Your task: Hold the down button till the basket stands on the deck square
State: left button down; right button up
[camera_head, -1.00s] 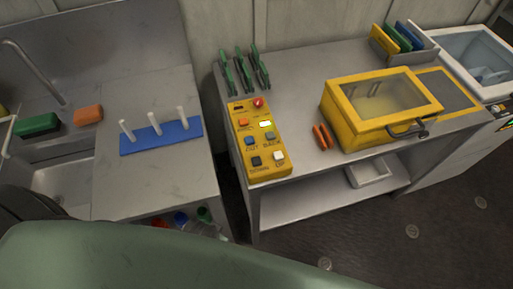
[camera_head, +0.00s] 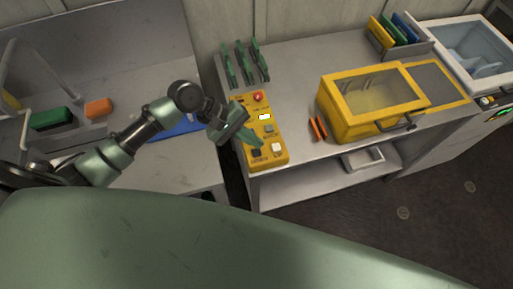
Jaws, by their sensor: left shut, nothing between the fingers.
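The yellow control box (camera_head: 274,154) lies on the steel bench, with several buttons and a red knob (camera_head: 257,97). The black down button (camera_head: 256,153) is at its lower left, beside the white up button (camera_head: 277,147). My left gripper (camera_head: 259,146) reaches in from the left over the box. Its fingers are shut and empty, with the tips just above the down button in the picture. I cannot tell whether they touch it. My right gripper is not in view. I cannot make out a basket or a deck square.
A yellow case with a clear lid (camera_head: 330,117) stands right of the box, with orange-handled pieces (camera_head: 318,128) between. Green clips (camera_head: 245,62) stand behind the box. Green (camera_head: 52,119) and orange (camera_head: 98,108) blocks lie left.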

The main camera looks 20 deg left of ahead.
pick_arm(q)
jog(key=w+r+n, duration=0.1)
jog(key=a+r+n, duration=0.1)
jog(key=r, duration=0.1)
jog(key=shift+w+h, duration=0.4)
jog(key=shift+f, duration=0.1)
jog(key=b, duration=0.8)
send_over(253, 151)
notch_tip(253, 151, down, 6)
jog(key=shift+f, duration=0.45)
jog(key=shift+f+b, duration=0.3)
jog(key=shift+f, duration=0.6)
jog(key=shift+f, duration=0.1)
